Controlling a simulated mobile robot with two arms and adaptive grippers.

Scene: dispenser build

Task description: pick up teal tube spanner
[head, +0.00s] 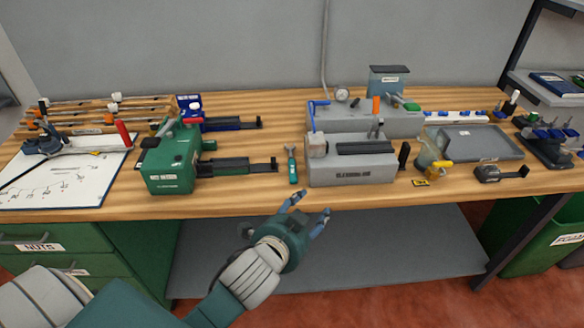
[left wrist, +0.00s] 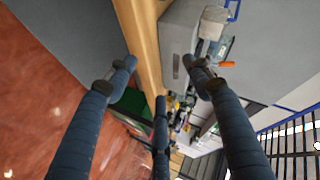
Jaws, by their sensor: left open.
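A small upright-lying tool with a teal handle (head: 292,172), which looks like the teal tube spanner, lies on the bench between the green machine and the grey block fixture. My right gripper is in neither view.
The green machine (head: 170,168) stands left of the tool, its dark rail reaching toward it. The grey block fixture (head: 345,172) stands right. The bench's front edge (head: 240,206) lies behind my gripper. A grey tray (head: 485,148) and a whiteboard sheet (head: 70,180) are farther off.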

